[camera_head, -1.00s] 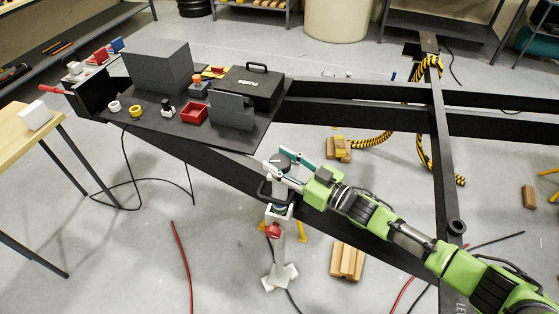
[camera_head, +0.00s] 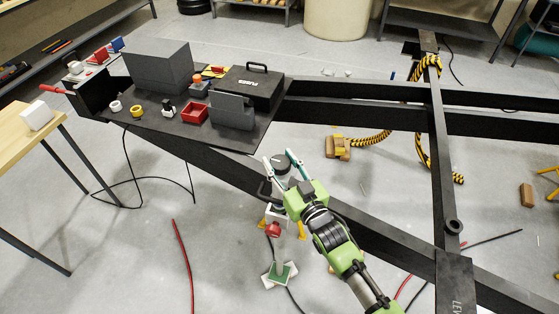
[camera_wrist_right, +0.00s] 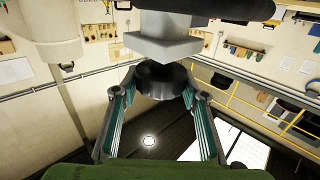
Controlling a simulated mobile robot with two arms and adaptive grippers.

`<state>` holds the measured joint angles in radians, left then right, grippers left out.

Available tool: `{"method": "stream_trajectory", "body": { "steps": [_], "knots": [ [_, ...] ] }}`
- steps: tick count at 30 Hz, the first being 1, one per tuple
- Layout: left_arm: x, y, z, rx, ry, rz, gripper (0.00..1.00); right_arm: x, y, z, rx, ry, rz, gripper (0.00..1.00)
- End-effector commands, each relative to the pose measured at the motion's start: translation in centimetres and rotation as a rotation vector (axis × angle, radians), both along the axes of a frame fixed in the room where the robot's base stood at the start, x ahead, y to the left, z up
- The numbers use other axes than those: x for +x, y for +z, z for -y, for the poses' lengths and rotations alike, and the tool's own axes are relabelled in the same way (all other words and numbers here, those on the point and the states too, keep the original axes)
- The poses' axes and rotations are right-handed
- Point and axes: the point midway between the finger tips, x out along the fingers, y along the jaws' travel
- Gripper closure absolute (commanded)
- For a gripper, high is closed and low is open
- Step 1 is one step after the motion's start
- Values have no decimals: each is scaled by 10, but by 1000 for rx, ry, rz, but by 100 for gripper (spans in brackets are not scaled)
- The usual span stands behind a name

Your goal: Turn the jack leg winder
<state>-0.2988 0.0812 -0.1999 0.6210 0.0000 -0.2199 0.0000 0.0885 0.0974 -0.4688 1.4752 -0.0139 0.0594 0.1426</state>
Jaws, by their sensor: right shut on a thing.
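The jack leg (camera_head: 278,245) stands upright by the dark chassis beam, with a red part (camera_head: 273,230) on its pale tube and a foot plate (camera_head: 281,273) on the floor. Its winder is at the top, with a dark round head (camera_wrist_right: 162,80) in the right wrist view. My right gripper (camera_head: 279,160) has its teal fingers on either side of this head and is shut on it. The gripper body hides part of the jack's upper section. A dark curved bar (camera_head: 265,190) shows left of the gripper. My left gripper is not in view.
The chassis beam (camera_head: 225,166) runs close behind the jack. A dark deck (camera_head: 150,122) carries a black case (camera_head: 252,92), grey boxes and a red tray (camera_head: 194,113). A red cable (camera_head: 183,265) lies on the floor at left. The floor left of the jack is mostly clear.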

Motion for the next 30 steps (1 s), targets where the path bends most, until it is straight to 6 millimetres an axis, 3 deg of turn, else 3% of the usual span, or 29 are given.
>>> {"method": "stream_trajectory", "body": {
  "steps": [10, 25, 26, 27, 30],
  "knots": [
    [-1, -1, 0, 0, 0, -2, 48, -1, 0, -2, 3, -100, 1, 81],
    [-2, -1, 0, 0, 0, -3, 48, -1, 1, -2, -1, -111, 4, 81],
    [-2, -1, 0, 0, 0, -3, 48, -1, 1, -2, -1, -111, 4, 52],
    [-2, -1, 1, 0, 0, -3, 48, -1, 1, -2, -1, -112, 4, 43],
    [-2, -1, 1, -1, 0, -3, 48, 0, 1, -2, 0, -112, 2, 43]
  ]
}}
